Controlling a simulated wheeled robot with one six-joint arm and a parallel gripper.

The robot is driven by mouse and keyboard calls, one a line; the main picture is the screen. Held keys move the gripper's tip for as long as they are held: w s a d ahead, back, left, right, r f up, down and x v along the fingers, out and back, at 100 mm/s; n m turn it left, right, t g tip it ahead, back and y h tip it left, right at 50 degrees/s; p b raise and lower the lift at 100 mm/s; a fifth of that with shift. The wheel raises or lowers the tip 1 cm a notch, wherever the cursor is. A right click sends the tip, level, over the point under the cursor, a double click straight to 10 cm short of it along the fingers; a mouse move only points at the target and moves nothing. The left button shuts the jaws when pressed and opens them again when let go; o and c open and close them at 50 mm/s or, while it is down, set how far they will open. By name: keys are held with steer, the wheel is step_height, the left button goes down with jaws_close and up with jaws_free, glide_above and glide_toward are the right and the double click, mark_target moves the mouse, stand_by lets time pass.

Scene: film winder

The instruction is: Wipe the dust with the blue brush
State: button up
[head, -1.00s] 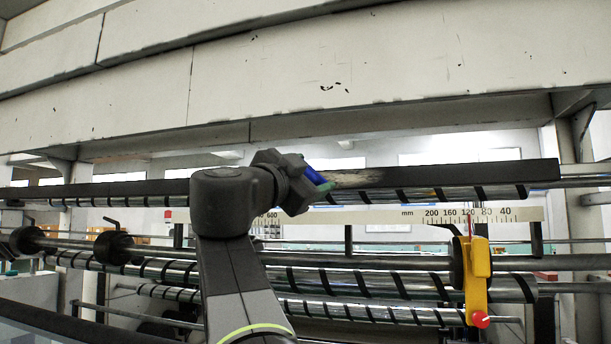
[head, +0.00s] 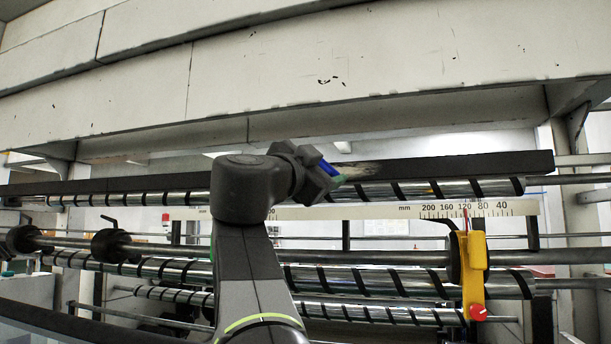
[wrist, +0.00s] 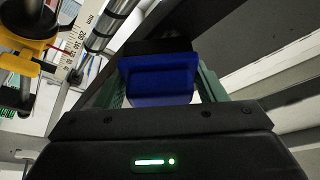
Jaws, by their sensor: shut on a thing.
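The blue brush (head: 328,168) is held in my gripper (head: 332,174) at the long black bar (head: 470,168). In the wrist view the blue brush (wrist: 158,80) sits between the two green fingers, its far end against or close to the dark bar; contact cannot be made out. The dust (head: 368,168) is a pale, tan patch on the front face of the black bar, just right of the brush. My gripper and wrist hide the bar to the left of the brush.
Striped rollers (head: 400,191) run just below the bar. A white millimetre scale (head: 385,211) lies under them, and a yellow holder with a red knob (head: 473,275) hangs at the right. A large pale beam (head: 380,90) overhangs above.

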mark_target(361, 164)
steer(key=shift+s+d+b, duration=0.2)
steer(key=shift+d+b, duration=0.15)
steer(key=shift+d, duration=0.35)
steer(key=shift+s+d+b, duration=0.2)
steer(key=shift+d+b, duration=0.1)
steer(key=shift+d, duration=0.35)
steer(key=shift+s+d+b, duration=0.2)
steer(key=shift+d+b, duration=0.15)
steer(key=shift+d, duration=0.35)
steer(key=shift+s+d+b, duration=0.35)
steer(key=shift+d, duration=0.75)
steer(key=shift+s+d+b, duration=0.3)
steer(key=shift+d+b, duration=0.05)
steer(key=shift+d, duration=0.7)
steer(key=shift+s+d+b, duration=0.35)
steer(key=shift+d, duration=0.75)
steer(key=shift+a+b, duration=0.1)
steer(key=shift+b, duration=0.2)
